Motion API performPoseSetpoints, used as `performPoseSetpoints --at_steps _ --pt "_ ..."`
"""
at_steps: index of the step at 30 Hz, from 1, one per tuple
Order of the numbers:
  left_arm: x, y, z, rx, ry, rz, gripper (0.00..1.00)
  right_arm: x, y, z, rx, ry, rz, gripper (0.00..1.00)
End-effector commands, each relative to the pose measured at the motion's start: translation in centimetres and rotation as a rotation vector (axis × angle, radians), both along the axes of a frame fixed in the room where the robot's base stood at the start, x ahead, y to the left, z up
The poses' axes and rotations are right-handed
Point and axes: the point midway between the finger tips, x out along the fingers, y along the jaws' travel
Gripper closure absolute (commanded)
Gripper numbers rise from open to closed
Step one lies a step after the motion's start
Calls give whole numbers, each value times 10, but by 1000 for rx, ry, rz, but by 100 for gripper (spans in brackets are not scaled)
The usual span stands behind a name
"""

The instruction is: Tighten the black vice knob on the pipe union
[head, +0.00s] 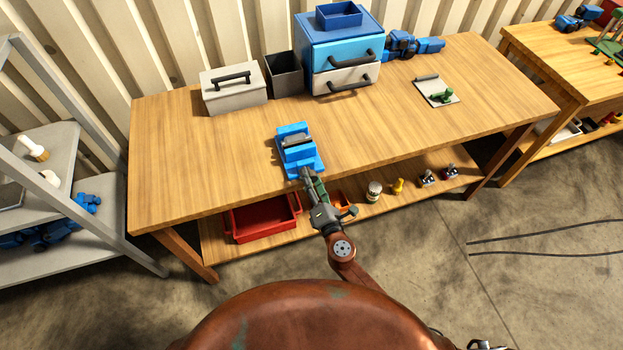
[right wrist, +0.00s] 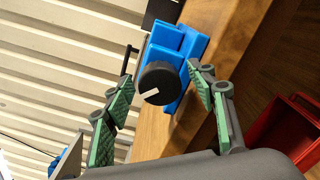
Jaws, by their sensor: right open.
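A blue vice (head: 299,154) stands at the front edge of the wooden workbench, and a dark grey piece shows across its top. I cannot tell for sure whether that piece is the pipe union. In the right wrist view, the black knob (right wrist: 158,84) with a white mark sits on the front of the blue vice (right wrist: 183,50). My right gripper (head: 312,184) is at the vice's near side. In its wrist view, the open fingers (right wrist: 160,78) with green pads stand on either side of the knob, with gaps visible. My left gripper is not in view.
The workbench (head: 400,130) is clear right of the vice. A grey toolbox (head: 232,94), dark bin (head: 284,78) and blue drawer unit (head: 338,55) stand behind. A red tray (head: 262,220) sits on the lower shelf.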

Motion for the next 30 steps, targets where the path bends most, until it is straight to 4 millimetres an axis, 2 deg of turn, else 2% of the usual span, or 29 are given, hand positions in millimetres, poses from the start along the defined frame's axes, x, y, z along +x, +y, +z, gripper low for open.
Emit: performPoseSetpoints --at_steps 8,11,21,25,30 --pt "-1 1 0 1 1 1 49 -6 -2 0 0 0 0 49" --pt "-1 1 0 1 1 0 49 -19 -7 -1 0 1 -1 49" --pt "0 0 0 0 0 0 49 -85 -28 -1 -2 2 0 49" --pt "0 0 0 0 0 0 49 -102 -34 0 -1 0 -1 49" --pt "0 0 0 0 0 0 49 -113 -37 0 -1 0 0 49"
